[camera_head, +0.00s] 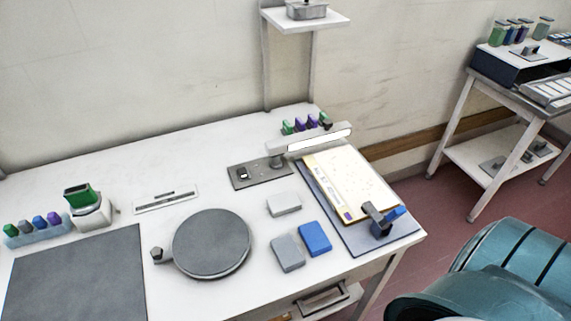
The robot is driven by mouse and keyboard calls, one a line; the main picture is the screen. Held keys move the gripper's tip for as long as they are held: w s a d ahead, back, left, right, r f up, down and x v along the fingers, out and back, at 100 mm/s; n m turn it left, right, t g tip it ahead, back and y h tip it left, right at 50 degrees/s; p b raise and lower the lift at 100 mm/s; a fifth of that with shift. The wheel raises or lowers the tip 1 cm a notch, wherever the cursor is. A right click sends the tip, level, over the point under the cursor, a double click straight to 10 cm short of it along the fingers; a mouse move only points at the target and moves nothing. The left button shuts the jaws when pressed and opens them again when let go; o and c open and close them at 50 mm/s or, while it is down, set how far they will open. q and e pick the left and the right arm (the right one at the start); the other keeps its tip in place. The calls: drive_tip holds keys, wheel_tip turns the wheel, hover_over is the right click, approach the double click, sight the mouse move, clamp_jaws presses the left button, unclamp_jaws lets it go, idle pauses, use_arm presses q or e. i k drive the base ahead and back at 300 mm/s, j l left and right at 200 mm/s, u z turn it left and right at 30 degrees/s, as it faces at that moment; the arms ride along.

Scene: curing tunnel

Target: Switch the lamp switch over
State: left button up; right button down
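The lamp (340,139) is a pale horizontal bar with a bright white strip, carried on a short post above the right half of the white table. Its post stands on a flat grey base plate (262,180). A small dark switch (243,173) sits at the left end of this plate. It is too small to tell which way it is set, and I cannot tell for sure whether the lamp is lit. Neither of my grippers is in view, and nothing touches the switch.
A round grey disc (211,243) stands in front of the plate. A white block (284,203), grey block (288,252) and blue block (315,238) lie nearby. A clipboard (345,187) with a clamp lies at right. A dark mat (75,280) covers the front left.

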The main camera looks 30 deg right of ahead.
sight(244, 174)
drive_tip(key=z, duration=0.85)
